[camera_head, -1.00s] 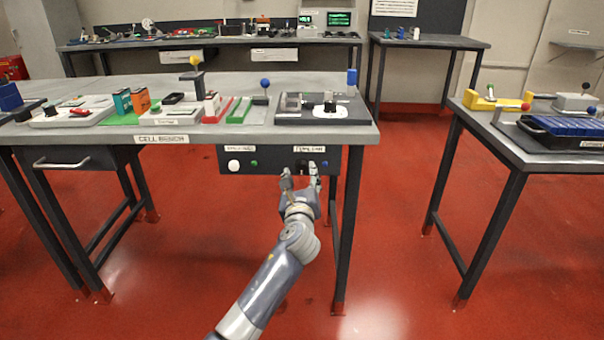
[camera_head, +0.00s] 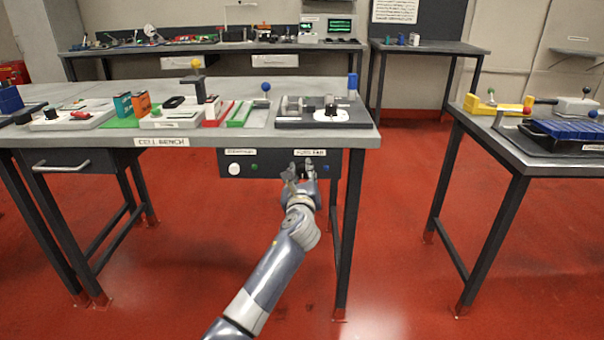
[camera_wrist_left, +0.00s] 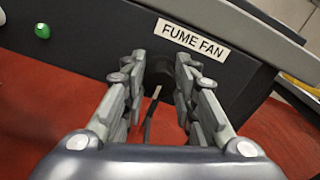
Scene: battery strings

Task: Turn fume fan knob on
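The fume fan knob (camera_wrist_left: 158,76) is dark and round, on the dark panel under the bench edge. A white FUME FAN label (camera_wrist_left: 193,39) is above it in the left wrist view; the label also shows in the head view (camera_head: 311,153). My left gripper (camera_wrist_left: 162,63) is open, with one finger on each side of the knob. Whether the fingers touch it cannot be told. In the head view my left gripper (camera_head: 300,171) is at the panel front and largely hides the knob. The knob's pointer direction is unclear. My right gripper is not in view.
A green button (camera_wrist_left: 42,30) and a white round knob (camera_head: 234,169) are on the panel to the left. The bench top (camera_head: 255,116) overhangs the panel. A bench leg (camera_head: 350,230) stands close on the right. The red floor below is clear.

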